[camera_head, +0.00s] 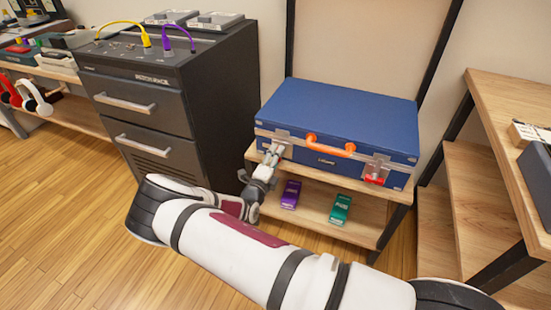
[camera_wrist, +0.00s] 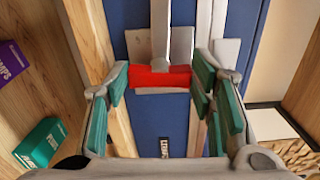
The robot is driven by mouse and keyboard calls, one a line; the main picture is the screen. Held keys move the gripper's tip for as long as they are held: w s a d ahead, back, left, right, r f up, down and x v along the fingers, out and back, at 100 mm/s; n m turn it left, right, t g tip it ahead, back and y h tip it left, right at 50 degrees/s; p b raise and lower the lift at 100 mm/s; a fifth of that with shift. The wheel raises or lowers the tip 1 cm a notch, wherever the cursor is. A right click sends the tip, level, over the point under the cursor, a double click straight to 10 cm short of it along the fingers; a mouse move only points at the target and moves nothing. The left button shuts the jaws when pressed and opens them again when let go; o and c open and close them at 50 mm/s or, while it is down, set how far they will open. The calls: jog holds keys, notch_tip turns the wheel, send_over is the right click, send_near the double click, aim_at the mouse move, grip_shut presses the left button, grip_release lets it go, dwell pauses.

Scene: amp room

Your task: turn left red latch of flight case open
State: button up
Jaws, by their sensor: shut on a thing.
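A blue flight case (camera_head: 345,112) with an orange handle (camera_head: 330,145) lies closed on a wooden shelf. Its left red latch (camera_wrist: 160,77) shows in the wrist view on a metal plate, as a short bar lying across the picture. My gripper (camera_head: 272,152) is at the left latch on the case's front and hides it in the head view. In the wrist view its green-padded fingers are shut on the two ends of the red bar. The right red latch (camera_head: 374,179) hangs at the case's front right, apart from my gripper.
A purple box (camera_head: 291,194) and a green box (camera_head: 340,209) stand on the lower shelf below the case. A dark drawer cabinet (camera_head: 160,110) is close on the left. The wooden floor (camera_head: 70,200) at left front is clear.

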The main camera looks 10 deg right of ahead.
jog(key=shift+n, duration=0.5)
jog(key=o, duration=1.2)
jog(key=shift+c, duration=0.2)
jog(key=v, duration=1.2)
